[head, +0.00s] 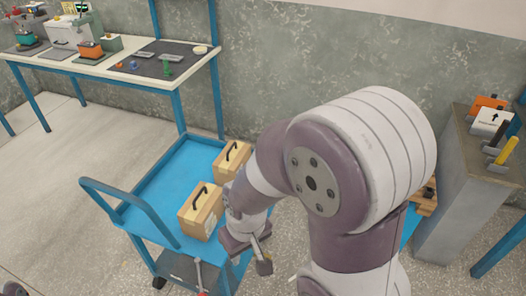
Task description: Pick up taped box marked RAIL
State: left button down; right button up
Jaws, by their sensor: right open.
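Two tan boxes with black handles stand on a blue cart (176,165). The nearer box (200,214) shows a pale label on its side, and the farther box (230,160) is partly covered by my right arm. No marking can be read on either, so I cannot tell which one is RAIL. My right gripper (248,254) is open and empty, pointing down near the cart's right edge, to the right of the nearer box.
A blue push handle (128,205) rises at the cart's left side. A workbench (125,68) with tools and small parts stands at the back left. A grey cabinet (455,190) with items on top is at the right. The left floor is clear.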

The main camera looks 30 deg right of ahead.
aim_at(235, 155)
jog(key=z, duration=0.9)
jog(key=i+l+z, duration=0.1)
jog(key=i+l, duration=0.2)
jog(key=i+l+z, duration=0.1)
jog(key=i+l, duration=0.15)
jog(key=i, duration=0.25)
jog(key=i+l, duration=0.25)
jog(key=i, duration=0.15)
jog(key=i+l+z, duration=0.15)
jog(key=i, duration=0.25)
jog(key=l, duration=0.1)
